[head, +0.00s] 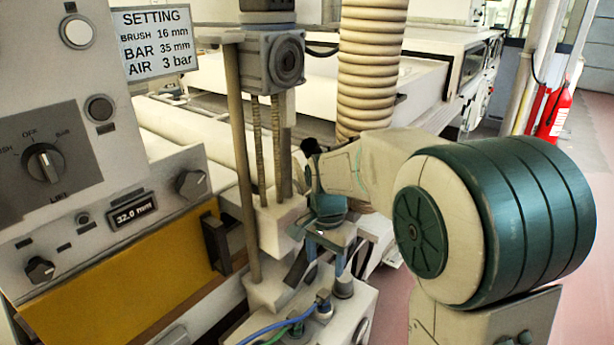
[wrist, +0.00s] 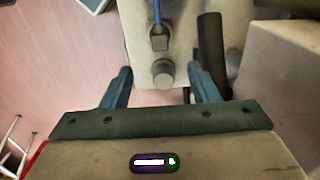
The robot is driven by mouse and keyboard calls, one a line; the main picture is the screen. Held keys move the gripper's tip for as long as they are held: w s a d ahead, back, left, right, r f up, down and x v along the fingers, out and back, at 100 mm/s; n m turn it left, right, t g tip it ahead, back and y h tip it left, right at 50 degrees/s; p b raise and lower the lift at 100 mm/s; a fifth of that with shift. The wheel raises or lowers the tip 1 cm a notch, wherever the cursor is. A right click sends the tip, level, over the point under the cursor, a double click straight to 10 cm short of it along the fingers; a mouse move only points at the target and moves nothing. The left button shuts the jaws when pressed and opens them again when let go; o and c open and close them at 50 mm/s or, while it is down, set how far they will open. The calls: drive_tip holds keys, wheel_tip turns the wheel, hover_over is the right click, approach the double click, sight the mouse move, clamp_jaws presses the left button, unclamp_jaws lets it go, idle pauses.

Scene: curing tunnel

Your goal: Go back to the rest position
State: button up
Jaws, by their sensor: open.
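My gripper (wrist: 163,88) is open and empty in the wrist view, its two blue fingers spread on either side of a round grey knob (wrist: 162,72). The gap between the fingers and the knob cannot be judged from above. In the head view my gripper (head: 338,268) points down over a pale machine block (head: 350,310), with a grey knob (head: 343,287) close below the fingers. My arm reaches in from the right.
A control panel (head: 60,150) with dials, a display (head: 133,208) and a setting sign (head: 155,42) stands at left. A vertical post (head: 238,150) is close left of my gripper. A ribbed hose (head: 368,70) hangs behind. Pink floor (wrist: 60,80) is open at left in the wrist view.

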drive_tip(key=s+d+r+n+t, duration=0.1)
drive_tip(key=s+d+n, duration=0.3)
drive_tip(key=s, duration=0.4)
drive_tip(key=s+d+r+n+t, duration=0.1)
drive_tip(key=s+d+n, duration=0.2)
drive_tip(key=s, duration=0.6)
drive_tip(key=shift+d+r+n+t, duration=0.35)
drive_tip(key=shift+d+n+t, duration=0.05)
drive_tip(key=shift+d, duration=0.15)
drive_tip(key=shift+s+d+f, duration=0.1)
drive_tip(key=shift+s, duration=0.2)
drive_tip(key=shift+c, duration=0.3)
